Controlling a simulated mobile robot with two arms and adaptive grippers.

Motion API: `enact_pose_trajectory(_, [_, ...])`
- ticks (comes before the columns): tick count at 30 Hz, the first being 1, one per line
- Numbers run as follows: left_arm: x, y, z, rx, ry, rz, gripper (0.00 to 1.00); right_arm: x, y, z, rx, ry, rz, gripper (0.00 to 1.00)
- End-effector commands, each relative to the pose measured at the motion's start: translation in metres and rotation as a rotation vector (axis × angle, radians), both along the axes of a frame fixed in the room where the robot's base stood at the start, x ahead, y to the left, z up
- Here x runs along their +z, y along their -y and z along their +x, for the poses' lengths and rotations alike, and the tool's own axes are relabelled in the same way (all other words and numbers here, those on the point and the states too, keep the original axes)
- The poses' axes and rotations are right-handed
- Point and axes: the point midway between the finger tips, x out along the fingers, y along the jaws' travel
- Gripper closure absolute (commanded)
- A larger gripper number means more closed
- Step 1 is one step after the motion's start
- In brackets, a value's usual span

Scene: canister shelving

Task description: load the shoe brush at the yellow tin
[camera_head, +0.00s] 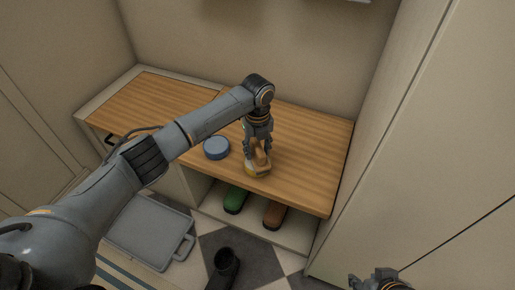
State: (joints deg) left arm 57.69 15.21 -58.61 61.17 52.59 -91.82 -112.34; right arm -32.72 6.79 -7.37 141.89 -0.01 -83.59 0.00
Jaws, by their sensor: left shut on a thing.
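My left gripper (258,147) reaches in over the wooden bench top and points down. It is shut on the shoe brush (262,158), a tan piece mostly hidden by the fingers. The yellow tin (257,174) sits on the bench near its front edge, directly under the brush. The brush is at the tin's top; whether they touch is too small to tell. My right gripper (380,279) shows only partly at the bottom right edge, away from the bench, and its fingers are unclear.
A blue round tin (216,148) stands on the bench left of the yellow tin. The bench top (310,142) is clear to the right. Below are a green shoe (235,200) and a brown shoe (274,214). A grey tray (150,231) and black boot (223,270) are on the floor.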

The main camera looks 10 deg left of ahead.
Motion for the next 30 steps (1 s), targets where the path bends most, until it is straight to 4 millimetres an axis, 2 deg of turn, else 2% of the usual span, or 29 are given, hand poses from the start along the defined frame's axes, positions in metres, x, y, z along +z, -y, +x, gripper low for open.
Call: enact_pose_trajectory(30, [-0.001,0.0002,-0.0005,0.0,-0.001,0.0,0.8,-0.0013,0.0017,-0.0057,-0.002,-0.027,-0.005,0.6])
